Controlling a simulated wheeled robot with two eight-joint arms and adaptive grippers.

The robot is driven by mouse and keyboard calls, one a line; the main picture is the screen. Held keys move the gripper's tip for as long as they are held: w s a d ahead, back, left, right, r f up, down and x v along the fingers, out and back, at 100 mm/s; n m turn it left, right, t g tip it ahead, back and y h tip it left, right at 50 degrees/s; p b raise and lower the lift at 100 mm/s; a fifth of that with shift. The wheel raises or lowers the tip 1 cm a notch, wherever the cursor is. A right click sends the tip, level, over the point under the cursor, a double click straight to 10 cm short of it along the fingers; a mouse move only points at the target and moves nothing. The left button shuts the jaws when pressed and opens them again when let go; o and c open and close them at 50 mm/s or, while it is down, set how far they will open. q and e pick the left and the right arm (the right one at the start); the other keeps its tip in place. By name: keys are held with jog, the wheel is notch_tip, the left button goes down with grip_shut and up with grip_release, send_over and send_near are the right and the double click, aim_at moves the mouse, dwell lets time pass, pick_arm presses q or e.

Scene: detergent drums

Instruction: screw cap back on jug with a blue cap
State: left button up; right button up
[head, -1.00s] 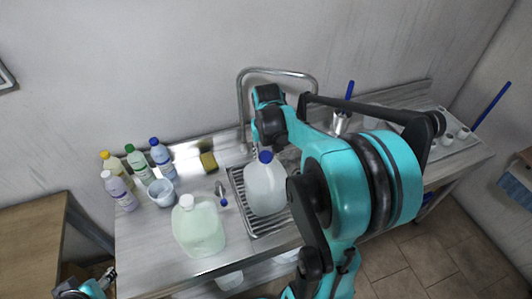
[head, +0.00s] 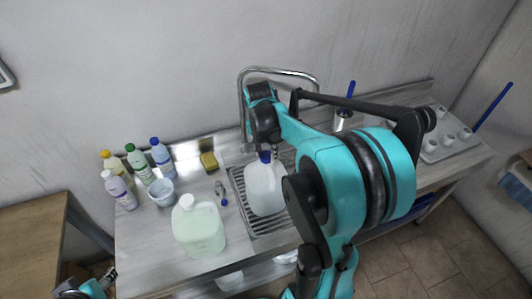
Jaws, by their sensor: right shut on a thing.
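The clear-white jug (head: 265,192) stands upright on the ribbed drainer by the sink. Its blue cap (head: 265,156) sits at the jug's mouth, partly covered by my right gripper; how far it is threaded I cannot tell. My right gripper (head: 270,152) comes down from above and is shut on the blue cap. My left gripper (head: 108,277) is at the bottom left corner, away from the counter items, and too small to read.
A pale green jug with a white cap (head: 198,228) stands left of the drainer. Several bottles (head: 163,156), a white cup (head: 162,192) and a sponge (head: 209,161) are farther left and back. The tap (head: 278,70) arches behind. A tray of cups (head: 447,140) is at right.

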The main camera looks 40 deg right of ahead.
jog(key=o, duration=1)
jog(key=n, duration=0.4)
jog(key=shift+s, duration=0.1)
jog(key=shift+n+t, duration=0.3)
jog(key=shift+n, duration=0.6)
jog(key=n, duration=0.3)
jog(key=shift+d+y, duration=0.1)
jog(key=shift+y, duration=0.3)
jog(key=n, duration=0.2)
jog(key=shift+n, duration=0.4)
